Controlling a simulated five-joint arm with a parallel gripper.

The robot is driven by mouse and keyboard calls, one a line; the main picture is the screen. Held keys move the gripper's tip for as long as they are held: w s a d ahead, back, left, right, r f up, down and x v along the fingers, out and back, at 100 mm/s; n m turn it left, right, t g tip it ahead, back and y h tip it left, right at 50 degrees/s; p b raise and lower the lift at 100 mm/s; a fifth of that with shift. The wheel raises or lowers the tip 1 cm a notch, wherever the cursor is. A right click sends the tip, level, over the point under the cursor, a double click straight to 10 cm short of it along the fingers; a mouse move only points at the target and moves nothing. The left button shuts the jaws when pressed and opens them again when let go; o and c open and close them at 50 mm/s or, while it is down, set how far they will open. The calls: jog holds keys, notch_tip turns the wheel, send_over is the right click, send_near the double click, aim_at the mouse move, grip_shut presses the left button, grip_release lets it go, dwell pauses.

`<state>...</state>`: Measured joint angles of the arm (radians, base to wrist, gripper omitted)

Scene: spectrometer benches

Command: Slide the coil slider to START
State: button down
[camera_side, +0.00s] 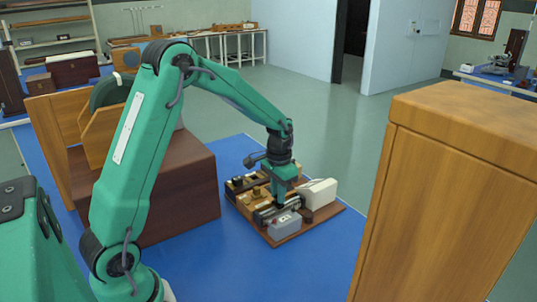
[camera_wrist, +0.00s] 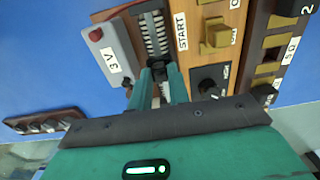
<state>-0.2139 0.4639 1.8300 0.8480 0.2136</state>
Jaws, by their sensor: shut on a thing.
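My gripper (camera_wrist: 158,88) is shut on the coil slider (camera_wrist: 157,66), a small dark piece mostly hidden between the two green fingers in the wrist view. The ribbed coil (camera_wrist: 155,34) runs up the picture from the slider. A white START label (camera_wrist: 181,30) lies on the wooden panel just right of the coil, further up the picture than the slider. In the side view, my gripper (camera_side: 279,200) reaches down over the board (camera_side: 330,222), and the slider cannot be made out there.
A grey "3 V" box (camera_wrist: 107,52) with a red knob is left of the coil. A brass block (camera_wrist: 216,36) and a black knob (camera_wrist: 208,84) sit to its right. A white box (camera_side: 318,193) stands on the board. Blue bench top is clear in front.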

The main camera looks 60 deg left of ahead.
aim_at(262, 215)
jog(key=shift+s, duration=2.85)
jog(key=c, duration=1.3)
grip_release()
jog(key=shift+r, duration=0.15)
notch_tip(262, 215, up, 8)
jog(key=shift+f, duration=0.2)
jog(key=shift+r, duration=0.1)
